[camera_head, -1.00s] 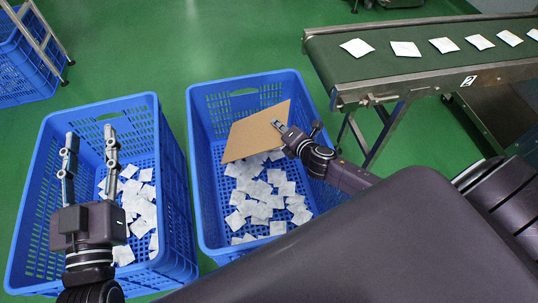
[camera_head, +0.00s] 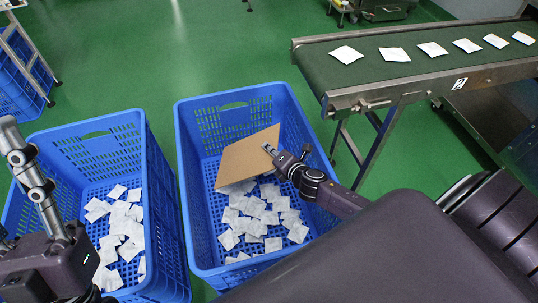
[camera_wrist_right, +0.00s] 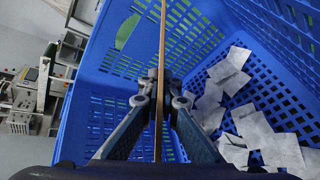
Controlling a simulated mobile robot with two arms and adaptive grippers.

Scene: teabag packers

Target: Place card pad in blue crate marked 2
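The card pad (camera_head: 247,160) is a flat brown sheet, held tilted inside the right-hand blue crate (camera_head: 186,186), above white teabags. My right gripper (camera_head: 268,149) is shut on its edge. In the right wrist view the pad (camera_wrist_right: 161,45) shows edge-on between the fingertips (camera_wrist_right: 159,88), with the crate wall (camera_wrist_right: 100,75) behind. I cannot see whether the pad touches the teabags or the crate. No number is readable on the crate. My left gripper (camera_head: 22,165) is open and empty at the left edge, partly cut off, over the left-hand blue crate.
The left-hand blue crate (camera_head: 150,160) also holds teabags (camera_head: 120,235) and stands close beside the right one. A conveyor (camera_head: 420,65) marked 2, carrying several teabags, stands at the upper right. A metal frame (camera_head: 28,55) stands at the upper left. Green floor is clear behind the crates.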

